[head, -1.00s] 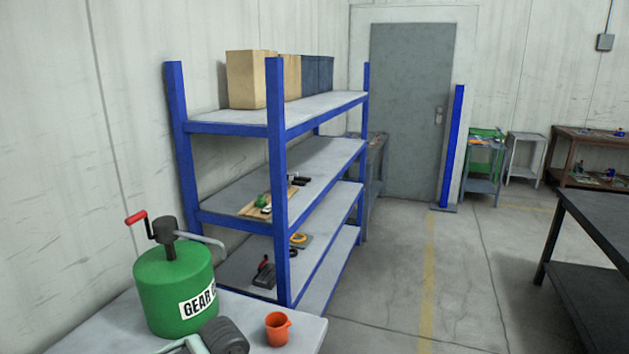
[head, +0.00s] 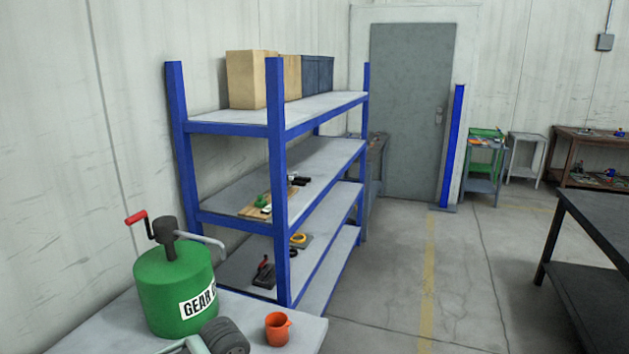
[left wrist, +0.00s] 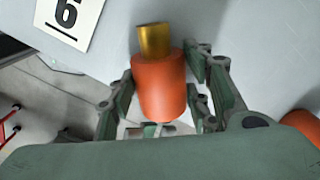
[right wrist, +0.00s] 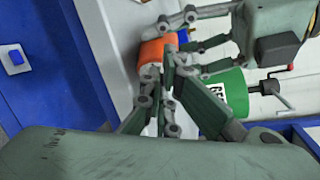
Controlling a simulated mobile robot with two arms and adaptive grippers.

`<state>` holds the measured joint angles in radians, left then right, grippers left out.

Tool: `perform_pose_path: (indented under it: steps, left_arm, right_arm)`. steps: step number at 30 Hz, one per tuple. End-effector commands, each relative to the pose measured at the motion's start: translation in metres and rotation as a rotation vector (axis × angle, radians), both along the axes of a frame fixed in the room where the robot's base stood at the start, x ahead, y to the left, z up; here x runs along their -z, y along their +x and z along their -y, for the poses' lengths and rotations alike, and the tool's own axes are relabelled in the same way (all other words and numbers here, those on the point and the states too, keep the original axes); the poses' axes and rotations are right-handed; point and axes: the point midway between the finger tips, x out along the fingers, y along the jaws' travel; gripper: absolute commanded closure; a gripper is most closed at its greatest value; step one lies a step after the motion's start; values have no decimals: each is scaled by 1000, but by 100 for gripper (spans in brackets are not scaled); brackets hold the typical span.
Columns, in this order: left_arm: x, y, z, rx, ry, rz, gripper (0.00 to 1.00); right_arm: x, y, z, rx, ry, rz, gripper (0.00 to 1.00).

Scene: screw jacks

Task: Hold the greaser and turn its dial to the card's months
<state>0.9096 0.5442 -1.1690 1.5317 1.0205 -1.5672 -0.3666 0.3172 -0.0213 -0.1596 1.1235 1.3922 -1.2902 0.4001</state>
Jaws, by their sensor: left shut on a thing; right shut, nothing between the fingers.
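The greaser is an orange cylinder (left wrist: 162,90) with a brass-coloured dial (left wrist: 154,40) on its end. My left gripper (left wrist: 168,88) is shut on its orange body in the left wrist view. A white card (left wrist: 70,20) with a black underlined figure, which looks like a 6, is partly cut off at the top left. In the right wrist view, the greaser's orange body (right wrist: 152,52) is partly hidden by fingers. My right gripper (right wrist: 167,80) is shut and empty, close to it. I cannot tell whether they touch. The head view shows neither the greaser nor the card.
A green drum (head: 170,285) with a red-handled crank stands on the grey bench (head: 305,335). An orange cup (head: 277,328) stands near the bench's right end. A blue-framed shelf (head: 280,200) stands behind.

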Motion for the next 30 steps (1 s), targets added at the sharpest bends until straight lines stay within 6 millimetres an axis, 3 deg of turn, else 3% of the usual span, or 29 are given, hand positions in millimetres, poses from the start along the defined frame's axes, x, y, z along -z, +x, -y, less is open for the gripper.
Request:
perform_pose_path:
  steps: [15,25,26,30]
  left_arm:
    - [0,2,-1,-4,2,3,89]
    - [0,2,-2,-4,2,3,89]
    - [0,2,-2,-4,2,3,54]
    - [0,2,-2,-4,2,3,42]
  right_arm:
    - [1,18,52,0,-2,-2,100]
    - [1,19,54,-1,0,-1,100]
    - [1,19,54,-1,0,-1,100]
    - [1,18,54,-1,0,-1,100]
